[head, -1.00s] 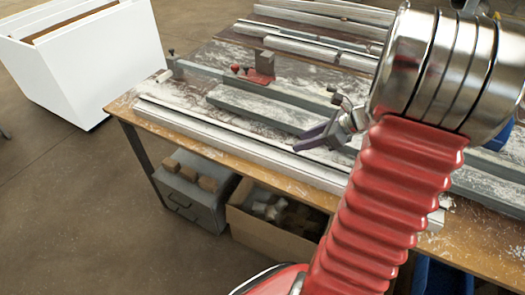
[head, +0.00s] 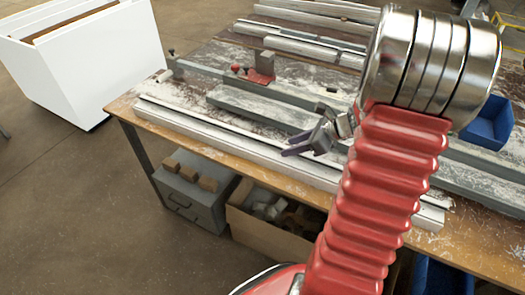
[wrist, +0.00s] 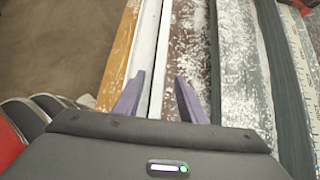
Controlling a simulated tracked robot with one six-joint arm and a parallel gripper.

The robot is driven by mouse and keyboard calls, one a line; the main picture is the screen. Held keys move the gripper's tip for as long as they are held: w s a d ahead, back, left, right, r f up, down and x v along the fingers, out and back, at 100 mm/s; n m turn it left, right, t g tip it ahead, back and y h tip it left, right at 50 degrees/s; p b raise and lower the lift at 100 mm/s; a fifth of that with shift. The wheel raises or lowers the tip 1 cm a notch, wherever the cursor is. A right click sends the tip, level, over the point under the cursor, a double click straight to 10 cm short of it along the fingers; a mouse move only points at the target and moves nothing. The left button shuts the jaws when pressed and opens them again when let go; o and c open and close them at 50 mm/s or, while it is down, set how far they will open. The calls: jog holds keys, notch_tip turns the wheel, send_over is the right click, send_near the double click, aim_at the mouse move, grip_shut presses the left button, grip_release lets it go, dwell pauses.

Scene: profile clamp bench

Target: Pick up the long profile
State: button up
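A long white profile (head: 220,139) lies along the front edge of the bench (head: 128,108), its middle right part hidden behind my arm. In the wrist view the profile (wrist: 149,45) runs away from me as a pale strip with a dark line along it. My gripper (head: 290,147) is open and empty, its purple fingers near the profile's middle. In the wrist view my gripper (wrist: 159,78) has its fingers apart, with the left finger over the profile and the right one over the dusty bench top. I cannot tell the height of the fingertips above the profile.
A grey bar (head: 262,108) lies behind the profile, near a red clamp part (head: 252,76). More profiles (head: 312,48) lie at the back. A blue bin (head: 489,124) is at right. A grey box (head: 190,190) and a cardboard box (head: 262,232) stand under the bench.

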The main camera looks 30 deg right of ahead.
jog(key=shift+c, duration=0.5)
grip_shut()
jog(key=shift+d+r, duration=0.1)
dwell(0.8)
